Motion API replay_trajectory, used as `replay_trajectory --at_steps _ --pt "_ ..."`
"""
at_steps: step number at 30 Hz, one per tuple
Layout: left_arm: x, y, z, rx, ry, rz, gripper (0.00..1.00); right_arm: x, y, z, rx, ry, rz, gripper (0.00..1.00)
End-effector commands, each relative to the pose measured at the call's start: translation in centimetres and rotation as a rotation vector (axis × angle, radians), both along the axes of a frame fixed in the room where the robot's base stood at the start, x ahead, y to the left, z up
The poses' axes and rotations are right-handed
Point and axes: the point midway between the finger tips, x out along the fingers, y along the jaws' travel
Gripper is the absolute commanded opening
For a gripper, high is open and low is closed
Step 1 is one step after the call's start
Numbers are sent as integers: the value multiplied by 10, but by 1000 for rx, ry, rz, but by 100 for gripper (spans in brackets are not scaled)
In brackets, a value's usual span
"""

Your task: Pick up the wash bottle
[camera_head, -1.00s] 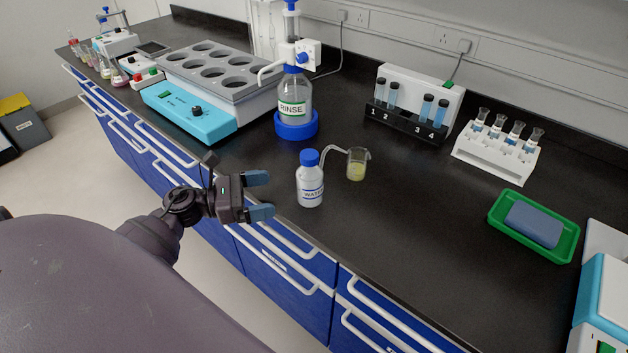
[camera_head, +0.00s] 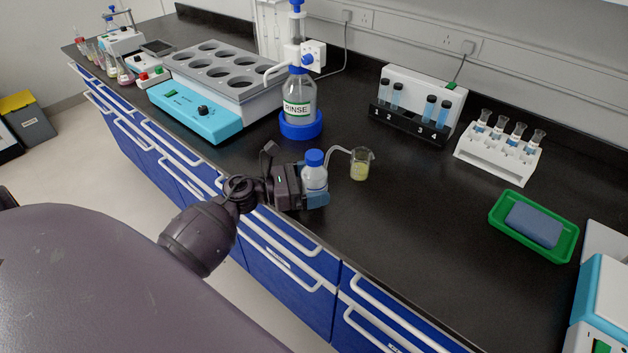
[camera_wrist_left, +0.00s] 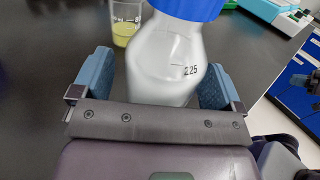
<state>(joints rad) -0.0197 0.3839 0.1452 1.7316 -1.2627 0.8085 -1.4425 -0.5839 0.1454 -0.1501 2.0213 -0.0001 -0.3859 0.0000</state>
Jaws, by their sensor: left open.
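The wash bottle (camera_head: 314,175) is white with a blue cap and a thin bent spout. It stands upright on the black bench near its front edge. My left gripper (camera_head: 315,186) is at the bottle, with its blue fingers on either side of the body. In the left wrist view the bottle (camera_wrist_left: 166,62) stands between the two open fingers (camera_wrist_left: 152,82), and a small gap shows beside each. The gripper hides the bottle's lower part in the head view. My right gripper is not in view.
A small beaker of yellow liquid (camera_head: 360,165) stands just right of the bottle, near its spout. A rinse bottle (camera_head: 298,100) in a blue base stands behind. A green tray (camera_head: 508,236) with a blue sponge lies right. The bench between is clear.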

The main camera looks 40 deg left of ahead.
Motion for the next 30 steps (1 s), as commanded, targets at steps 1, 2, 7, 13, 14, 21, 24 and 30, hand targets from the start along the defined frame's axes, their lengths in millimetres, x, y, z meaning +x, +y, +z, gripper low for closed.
replay_trajectory --at_steps 1,2,7,13,14,21,24,30 --pt "0 0 0 -1 1 0 92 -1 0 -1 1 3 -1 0" --pt "0 0 0 0 1 0 92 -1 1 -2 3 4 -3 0" --pt "0 0 -1 0 1 0 85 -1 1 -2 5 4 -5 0" --pt "0 0 -1 0 0 0 54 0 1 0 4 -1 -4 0" --pt "0 0 -1 0 0 0 49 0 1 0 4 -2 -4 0" --pt "0 0 0 -1 -1 0 49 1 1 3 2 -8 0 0" --pt "0 0 3 0 -1 0 49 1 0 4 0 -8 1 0" --pt "0 0 27 4 -6 -1 49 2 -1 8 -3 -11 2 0"
